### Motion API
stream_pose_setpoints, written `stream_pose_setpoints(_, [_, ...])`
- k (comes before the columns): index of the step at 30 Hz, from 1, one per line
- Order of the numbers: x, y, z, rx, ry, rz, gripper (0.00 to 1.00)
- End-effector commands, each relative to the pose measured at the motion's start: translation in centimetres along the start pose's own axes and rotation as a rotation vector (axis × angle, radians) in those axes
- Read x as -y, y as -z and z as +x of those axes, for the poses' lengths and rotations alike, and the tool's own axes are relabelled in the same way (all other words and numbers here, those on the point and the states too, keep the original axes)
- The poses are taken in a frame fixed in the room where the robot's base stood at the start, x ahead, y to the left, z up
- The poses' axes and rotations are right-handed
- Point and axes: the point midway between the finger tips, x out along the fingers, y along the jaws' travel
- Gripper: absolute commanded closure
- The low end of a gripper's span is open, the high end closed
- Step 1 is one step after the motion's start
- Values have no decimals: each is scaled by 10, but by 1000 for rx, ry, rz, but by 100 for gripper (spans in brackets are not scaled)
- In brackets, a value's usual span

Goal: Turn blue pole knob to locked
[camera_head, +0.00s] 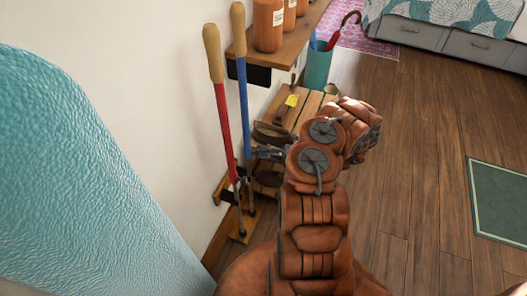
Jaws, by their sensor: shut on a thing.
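The blue pole (243,105) with a tan wooden handle stands upright, leaning slightly, beside the white wall. My gripper (261,153) comes in from the right at the lower part of the blue pole. It is shut at the pole, where the knob would be. The knob is too small and too covered by my fingers to make out, so its turn cannot be told. The red pole (223,122), also with a tan handle, stands just left of the blue one. Both poles reach down to a low wooden holder (241,226).
A wooden shelf (282,37) with orange jars is close above and right of the poles. A slatted bench (308,106) with dark shoes and a yellow tag stands behind my gripper. A teal bin (317,68) holds umbrellas. Open wooden floor (420,120) lies right.

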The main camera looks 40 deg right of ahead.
Motion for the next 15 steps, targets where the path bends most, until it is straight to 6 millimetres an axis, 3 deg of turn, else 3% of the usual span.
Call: stream_pose_setpoints(15, [1, 0, 0, -1, 1, 54, 100])
